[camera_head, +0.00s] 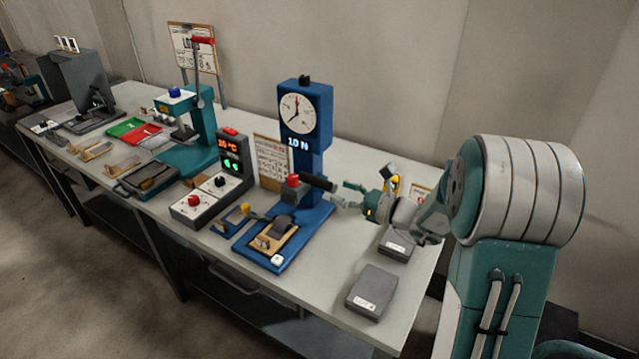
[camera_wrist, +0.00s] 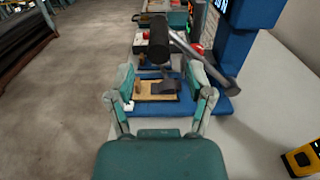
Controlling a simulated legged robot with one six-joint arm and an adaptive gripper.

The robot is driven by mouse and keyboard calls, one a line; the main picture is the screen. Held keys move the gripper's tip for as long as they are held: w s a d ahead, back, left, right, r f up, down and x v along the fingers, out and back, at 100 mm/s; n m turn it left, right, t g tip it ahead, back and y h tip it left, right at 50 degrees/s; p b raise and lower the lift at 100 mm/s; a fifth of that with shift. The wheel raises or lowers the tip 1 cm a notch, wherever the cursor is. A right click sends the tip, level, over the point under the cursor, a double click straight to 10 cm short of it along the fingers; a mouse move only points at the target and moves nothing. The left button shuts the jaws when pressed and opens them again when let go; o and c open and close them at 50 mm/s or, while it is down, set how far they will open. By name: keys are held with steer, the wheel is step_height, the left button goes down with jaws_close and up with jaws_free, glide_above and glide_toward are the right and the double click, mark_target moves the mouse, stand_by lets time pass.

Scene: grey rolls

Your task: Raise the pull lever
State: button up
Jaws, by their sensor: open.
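The pull lever (camera_head: 318,182) has a black cylindrical grip and sits on the blue gauge stand (camera_head: 306,115), below its round dial. In the wrist view the black grip (camera_wrist: 158,42) is ahead of my gripper, with a grey bar (camera_wrist: 205,62) running down to the right. My gripper (camera_head: 345,196) is just right of the grip in the head view. In the wrist view my gripper (camera_wrist: 162,82) has its two teal fingers spread, with nothing held between them. The grip appears beyond the fingertips; I cannot tell the exact gap.
A wooden block fixture (camera_head: 274,237) rests on the stand's blue base. Grey boxes (camera_head: 371,291) lie at the table's right end. A control box (camera_head: 212,200) and a teal press (camera_head: 200,130) with a red-handled lever stand to the left. The front right tabletop is mostly clear.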

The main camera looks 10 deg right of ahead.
mark_target(320, 184)
steer(key=x, duration=0.6)
steer(key=shift+w+a, duration=0.1)
steer(key=shift+w, duration=0.05)
jaws_close()
